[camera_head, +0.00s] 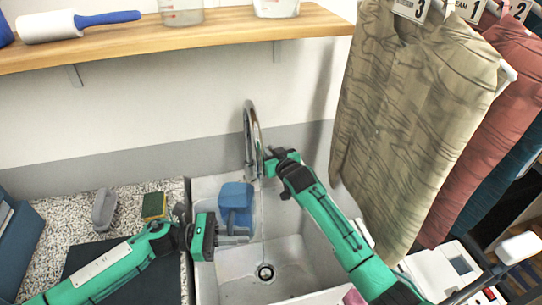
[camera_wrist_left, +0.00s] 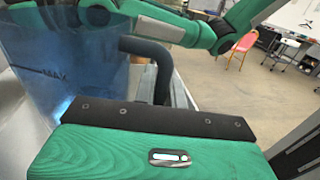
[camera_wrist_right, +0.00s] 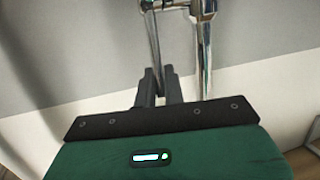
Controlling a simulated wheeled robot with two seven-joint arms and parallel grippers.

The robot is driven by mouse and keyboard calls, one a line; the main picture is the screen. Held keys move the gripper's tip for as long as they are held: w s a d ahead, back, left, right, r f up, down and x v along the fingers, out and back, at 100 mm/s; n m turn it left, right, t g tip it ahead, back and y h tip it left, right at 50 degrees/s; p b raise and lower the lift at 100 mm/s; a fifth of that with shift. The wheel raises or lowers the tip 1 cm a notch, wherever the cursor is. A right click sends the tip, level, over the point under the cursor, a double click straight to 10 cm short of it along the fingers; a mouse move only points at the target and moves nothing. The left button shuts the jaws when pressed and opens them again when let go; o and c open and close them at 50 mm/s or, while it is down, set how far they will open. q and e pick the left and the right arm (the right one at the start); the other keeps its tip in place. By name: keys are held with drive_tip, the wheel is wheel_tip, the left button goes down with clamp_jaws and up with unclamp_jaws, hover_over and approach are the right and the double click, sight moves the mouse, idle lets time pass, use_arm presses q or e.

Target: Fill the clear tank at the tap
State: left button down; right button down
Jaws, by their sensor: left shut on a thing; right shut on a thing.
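The clear tank (camera_head: 236,196) looks bluish and see-through and is held over the sink, beside and slightly left of the tap's spout. In the left wrist view the tank (camera_wrist_left: 75,75) shows a MAX mark and a dark handle (camera_wrist_left: 152,52). My left gripper (camera_head: 238,234) is shut on the tank; its fingertips are partly hidden. The chrome tap (camera_head: 251,130) rises at the sink's back. My right gripper (camera_head: 272,160) is shut at the tap's lever; its fingers (camera_wrist_right: 158,88) close on the thin lever (camera_wrist_right: 155,45) beside the tap body. I cannot tell whether water runs.
The white sink (camera_head: 285,262) has a drain (camera_head: 265,272). A sponge (camera_head: 154,206) and a grey brush-like item (camera_head: 104,210) lie on the speckled counter at left. Hanging shirts (camera_head: 410,110) crowd the right side. A wooden shelf (camera_head: 200,37) runs above.

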drive_tip(key=shift+w+a+r+m+g+h, duration=0.1)
drive_tip(key=shift+w+g+h, duration=0.1)
drive_tip(key=shift+w+g, duration=0.4)
drive_tip(key=shift+w+a+r+m+g+h, duration=0.1)
drive_tip(key=shift+w+r+g+h, duration=0.1)
drive_tip(key=shift+w+g, duration=0.4)
drive_tip(key=shift+w+a+r+m+g+h, duration=0.15)
drive_tip(key=shift+w+g, duration=0.25)
drive_tip(key=shift+g, duration=0.4)
drive_tip(key=shift+f, duration=0.1)
drive_tip(key=c, duration=1.5)
unclamp_jaws()
drive_tip(key=v, duration=1.1)
drive_tip(key=shift+s+r, duration=0.25)
drive_tip(key=shift+s, duration=0.05)
drive_tip(key=shift+d, duration=0.1)
